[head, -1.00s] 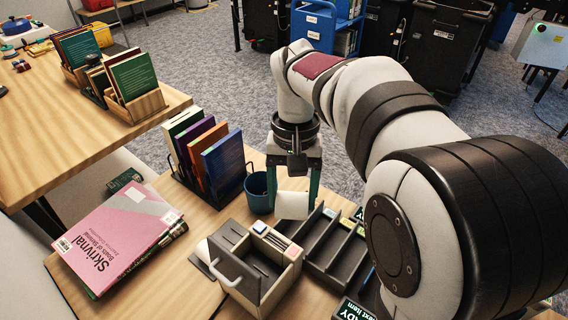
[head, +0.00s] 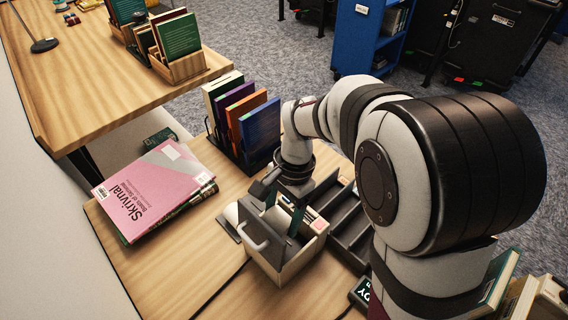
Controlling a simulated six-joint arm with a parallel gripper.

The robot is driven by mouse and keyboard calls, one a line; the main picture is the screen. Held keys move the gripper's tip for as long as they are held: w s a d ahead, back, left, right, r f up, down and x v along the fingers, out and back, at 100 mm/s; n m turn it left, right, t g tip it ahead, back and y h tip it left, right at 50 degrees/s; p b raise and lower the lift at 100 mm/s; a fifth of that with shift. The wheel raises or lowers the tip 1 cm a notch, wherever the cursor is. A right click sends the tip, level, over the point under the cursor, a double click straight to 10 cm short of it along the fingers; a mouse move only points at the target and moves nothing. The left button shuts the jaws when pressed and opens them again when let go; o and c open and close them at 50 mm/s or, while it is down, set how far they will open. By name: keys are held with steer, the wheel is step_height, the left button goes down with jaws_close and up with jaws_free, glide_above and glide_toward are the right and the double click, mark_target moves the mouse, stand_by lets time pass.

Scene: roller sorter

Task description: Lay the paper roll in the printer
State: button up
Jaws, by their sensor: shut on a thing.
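The printer (head: 284,265) is a pale grey box with a dark inside, standing on the wooden table. Its dark grey lid (head: 263,232) with a light handle stands raised on the left side. My gripper (head: 284,212) points down over the printer, with its dark green fingers reaching to the opening behind the lid. How deep the roll is in the opening cannot be told.
A dark compartment tray (head: 350,238) lies right of the printer. A rack of upright books (head: 240,125) stands behind it. A pink book (head: 152,187) lies on the left. A white rounded thing (head: 232,213) lies beside the printer. The front left of the table is bare.

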steer(key=shift+f, duration=3.5)
steer(key=o, duration=1.4)
steer(key=shift+r, duration=0.1)
step_height(320, 180, up, 15)
steer(key=w+d, duration=0.2)
steer(key=shift+r, duration=0.15)
steer(key=shift+d, duration=0.15)
